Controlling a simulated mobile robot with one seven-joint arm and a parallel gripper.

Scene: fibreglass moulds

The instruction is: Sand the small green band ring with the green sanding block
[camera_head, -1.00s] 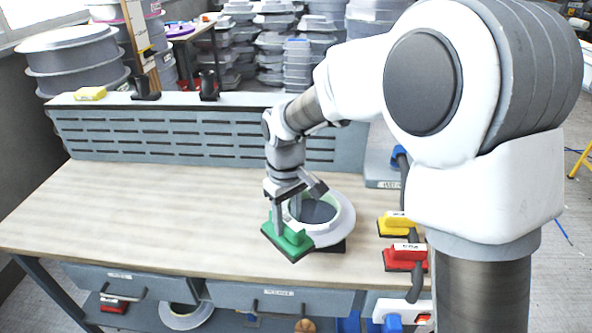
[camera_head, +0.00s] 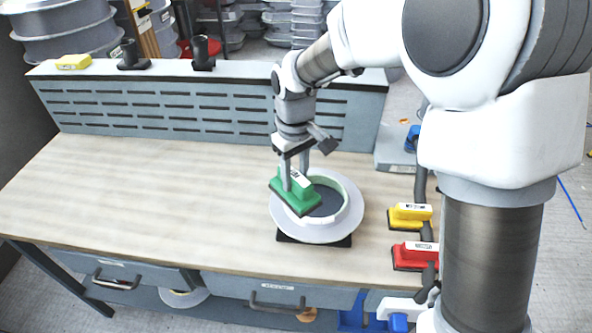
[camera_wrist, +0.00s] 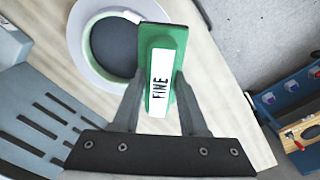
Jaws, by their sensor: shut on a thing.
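The green sanding block (camera_head: 300,197) has a white label that reads FINE in the wrist view, where the block (camera_wrist: 154,102) shows its top. My gripper (camera_head: 295,178) is shut on it; in the wrist view its fingers (camera_wrist: 158,110) close on either side. The block is tilted in the head view and overlaps the left part of the ring. The ring has a wide white-grey flange (camera_head: 350,222) and a thin pale green band (camera_head: 346,205) around a dark centre. Whether block and band touch, I cannot tell. The block hides part of the band.
The ring sits on a dark base (camera_head: 340,242) on the wooden bench (camera_head: 130,195). A yellow block (camera_head: 402,222) and a red block (camera_head: 407,262) lie to the right. A slotted grey panel (camera_head: 190,115) runs along the back. The bench's left side is clear.

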